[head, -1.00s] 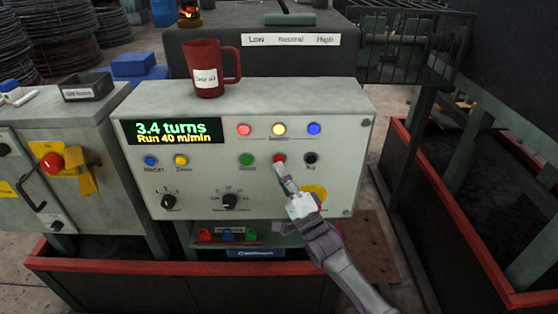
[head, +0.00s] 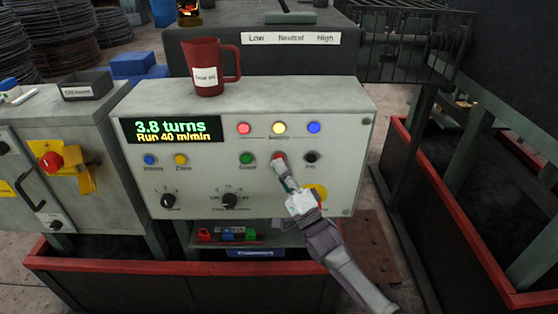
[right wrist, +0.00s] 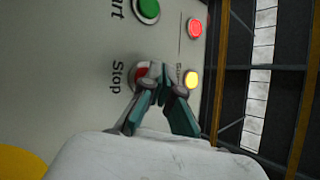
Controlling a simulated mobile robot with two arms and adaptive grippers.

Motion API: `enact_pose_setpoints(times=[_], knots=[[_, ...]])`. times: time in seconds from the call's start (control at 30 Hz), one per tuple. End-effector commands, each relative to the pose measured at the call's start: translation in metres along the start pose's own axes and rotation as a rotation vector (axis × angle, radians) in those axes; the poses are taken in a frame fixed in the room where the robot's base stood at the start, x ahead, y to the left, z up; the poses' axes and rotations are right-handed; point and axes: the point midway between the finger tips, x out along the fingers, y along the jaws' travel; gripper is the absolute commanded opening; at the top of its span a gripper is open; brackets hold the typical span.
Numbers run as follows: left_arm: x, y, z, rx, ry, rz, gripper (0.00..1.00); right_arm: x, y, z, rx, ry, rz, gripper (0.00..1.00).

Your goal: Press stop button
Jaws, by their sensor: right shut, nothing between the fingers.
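The red stop button (head: 279,156) is on the light grey control panel (head: 340,130), between the green start button (head: 246,159) and the black jog button (head: 311,158). My right gripper (head: 281,165) is shut and empty, with its tips at the stop button and covering much of it. In the right wrist view, the stop button (right wrist: 141,72) shows partly behind the fingertips (right wrist: 160,72), beside the label "Stop". I cannot tell whether the tips touch it. The display (head: 172,130) reads 3.8 turns, Run 40 m/min. My left gripper is out of view.
A red mug (head: 208,70) stands on top of the panel. Red, yellow and blue lamps are above the buttons; the red lamp (head: 244,128) is nearest the display. A yellow round part (head: 318,192) is partly behind my right gripper. Knobs (head: 230,200) sit lower left.

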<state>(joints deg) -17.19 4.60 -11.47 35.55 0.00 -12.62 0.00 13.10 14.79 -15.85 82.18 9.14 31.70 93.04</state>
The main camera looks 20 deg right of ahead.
Motion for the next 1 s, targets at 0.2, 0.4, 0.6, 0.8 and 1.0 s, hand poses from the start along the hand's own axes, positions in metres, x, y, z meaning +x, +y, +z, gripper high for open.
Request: enact_pose_setpoints(times=[0.2,0.4,0.6,0.8,1.0], knots=[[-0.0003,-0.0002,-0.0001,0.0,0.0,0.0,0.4,-0.0002,0.0001,0.0,0.0,0.0,0.001,0.0],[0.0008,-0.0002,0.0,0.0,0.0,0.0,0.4,0.0005,0.001,-0.0006,0.0,0.0,0.001,0.0],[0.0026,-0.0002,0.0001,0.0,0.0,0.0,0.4,0.002,0.0024,-0.0019,0.001,0.0,0.001,0.0],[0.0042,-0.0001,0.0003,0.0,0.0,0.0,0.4,0.0038,0.0036,-0.0033,0.001,0.0,0.001,0.0],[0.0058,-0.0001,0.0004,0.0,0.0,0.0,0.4,0.0058,0.0045,-0.0047,0.0,0.001,0.0,0.0]])
